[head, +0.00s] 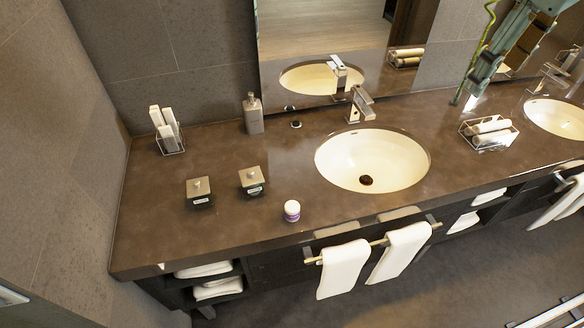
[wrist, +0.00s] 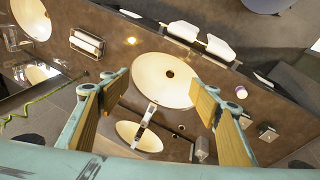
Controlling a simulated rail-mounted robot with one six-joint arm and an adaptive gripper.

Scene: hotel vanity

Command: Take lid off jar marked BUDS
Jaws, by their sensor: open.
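Two dark square jars with flat metallic lids and small knobs stand on the left of the counter in the head view: a left jar (head: 200,199) and a right jar (head: 252,188). Their lids, the left lid (head: 198,186) and the right lid (head: 250,175), are both on. Each has a pale front label, too small to read, so I cannot tell which says BUDS. Both also show small at the right of the wrist view. My gripper (wrist: 162,88) is open and empty, high above the counter, well to the right of the jars.
A small white-capped pot (head: 292,208) stands near the front edge. A soap bottle (head: 253,115) and a wire holder (head: 171,144) are behind the jars. The sink (head: 335,165) and faucet (head: 361,101) lie to their right. A mirror (head: 300,35) rises behind; rolled towels (head: 488,128) are farther right.

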